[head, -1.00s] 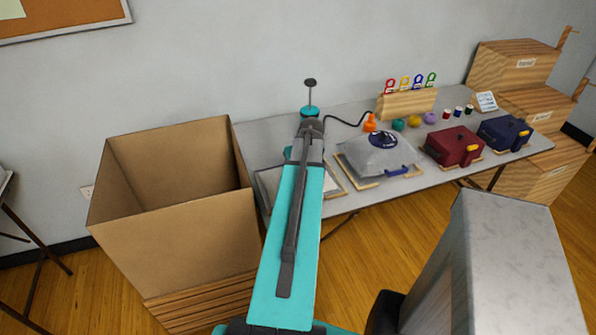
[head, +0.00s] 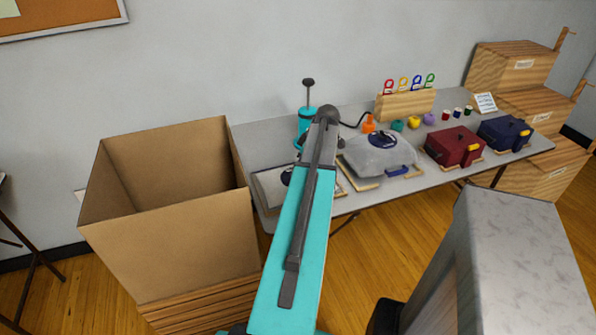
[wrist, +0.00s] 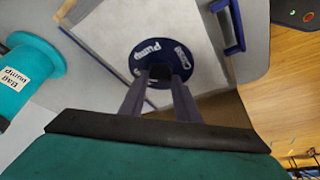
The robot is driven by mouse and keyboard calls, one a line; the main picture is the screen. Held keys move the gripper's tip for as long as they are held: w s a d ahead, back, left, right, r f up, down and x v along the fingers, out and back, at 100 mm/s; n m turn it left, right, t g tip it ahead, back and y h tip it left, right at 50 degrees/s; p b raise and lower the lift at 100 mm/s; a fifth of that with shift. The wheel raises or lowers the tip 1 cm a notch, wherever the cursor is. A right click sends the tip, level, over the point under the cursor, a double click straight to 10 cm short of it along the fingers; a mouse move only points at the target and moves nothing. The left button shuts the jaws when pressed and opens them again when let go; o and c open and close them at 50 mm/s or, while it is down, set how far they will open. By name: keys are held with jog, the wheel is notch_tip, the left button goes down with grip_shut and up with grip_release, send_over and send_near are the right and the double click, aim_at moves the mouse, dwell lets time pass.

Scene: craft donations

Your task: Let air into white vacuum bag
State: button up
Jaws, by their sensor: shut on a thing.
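The white vacuum bag (head: 268,187) lies flat in a wooden frame at the left end of the table, partly behind my arm. It fills much of the wrist view (wrist: 110,38). The dial's edge shows left of my arm in the head view (head: 287,174). My gripper (wrist: 160,73) is shut on the dial's middle grip. In the head view, my arm hides the fingers.
The teal bag pump (head: 304,122) stands behind the white bag, close to my wrist. A puffed grey bag (head: 372,158) lies to the right, then red (head: 455,147) and blue (head: 504,132) bags. A large open cardboard box (head: 190,245) stands left of the table.

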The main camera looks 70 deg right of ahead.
jog(key=n+y, duration=0.1)
jog(key=n, duration=0.1)
jog(key=n+b, duration=0.1)
jog(key=n, duration=0.1)
jog(key=shift+w+d+n+y, duration=0.1)
jog(key=shift+d+n+y, duration=0.2)
jog(key=shift+d+y, duration=0.1)
jog(key=shift+n+g+y+b, duration=0.5)
jog(key=shift+n+g+b, duration=0.1)
jog(key=shift+n, duration=1.1)
jog(key=o, duration=1)
jog(key=shift+o, duration=0.2)
jog(key=shift+r, duration=0.15)
jog(key=b+v, duration=0.1)
jog(key=v, duration=1.2)
jog(key=shift+r+b, duration=0.2)
jog(key=shift+b, duration=0.2)
jog(key=shift+d, duration=0.1)
